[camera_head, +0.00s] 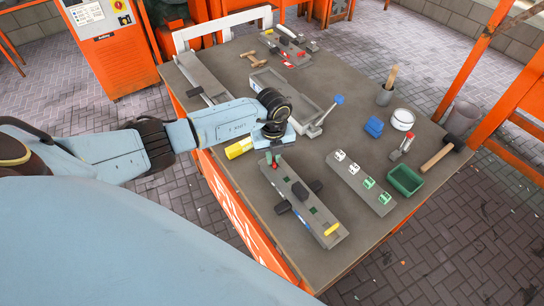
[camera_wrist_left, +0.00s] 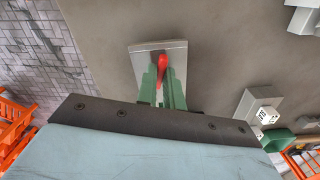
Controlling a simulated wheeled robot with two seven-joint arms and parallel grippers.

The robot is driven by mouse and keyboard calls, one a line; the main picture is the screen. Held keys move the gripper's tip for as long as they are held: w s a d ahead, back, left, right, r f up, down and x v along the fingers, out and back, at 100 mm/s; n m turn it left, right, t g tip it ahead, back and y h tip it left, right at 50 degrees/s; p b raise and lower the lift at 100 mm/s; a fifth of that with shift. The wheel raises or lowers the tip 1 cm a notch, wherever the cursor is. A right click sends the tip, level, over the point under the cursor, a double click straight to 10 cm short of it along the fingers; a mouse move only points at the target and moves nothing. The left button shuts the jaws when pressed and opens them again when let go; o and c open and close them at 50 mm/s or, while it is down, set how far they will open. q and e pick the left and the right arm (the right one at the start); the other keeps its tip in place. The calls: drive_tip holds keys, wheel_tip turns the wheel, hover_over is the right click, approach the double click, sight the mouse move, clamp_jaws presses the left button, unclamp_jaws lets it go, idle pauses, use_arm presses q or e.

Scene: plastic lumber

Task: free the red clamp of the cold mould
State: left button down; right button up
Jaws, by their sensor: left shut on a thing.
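The grey mould (camera_head: 300,196) lies lengthwise on the near part of the table. It has dark blocks on it and a yellow piece at its near end. My left gripper (camera_head: 274,157) is over its far end, pointing down. In the left wrist view, the red clamp (camera_wrist_left: 162,66) shows as a red handle between the green fingers (camera_wrist_left: 162,85), over a pale grey plate. The fingers are shut on it. The clamp's lower part is hidden by the fingers. My right gripper is not in view.
A grey tray (camera_head: 262,80) with a blue-handled clamp (camera_head: 337,100) stands behind. A strip with white and green blocks (camera_head: 358,182), a green bin (camera_head: 405,180), a red-handled clamp (camera_head: 407,143) and a mallet (camera_head: 440,153) are to the right. A yellow piece (camera_head: 239,148) lies left of the gripper.

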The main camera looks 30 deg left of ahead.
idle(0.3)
use_arm(q)
drive_tip(key=shift+r+n+p, duration=0.1)
drive_tip(key=shift+n+p, duration=0.5)
drive_tip(key=shift+n, duration=0.5)
drive_tip(key=shift+n+p, duration=0.4)
drive_tip(key=shift+n, duration=0.5)
drive_tip(key=c, duration=1.4)
unclamp_jaws()
drive_tip(key=shift+o, duration=0.2)
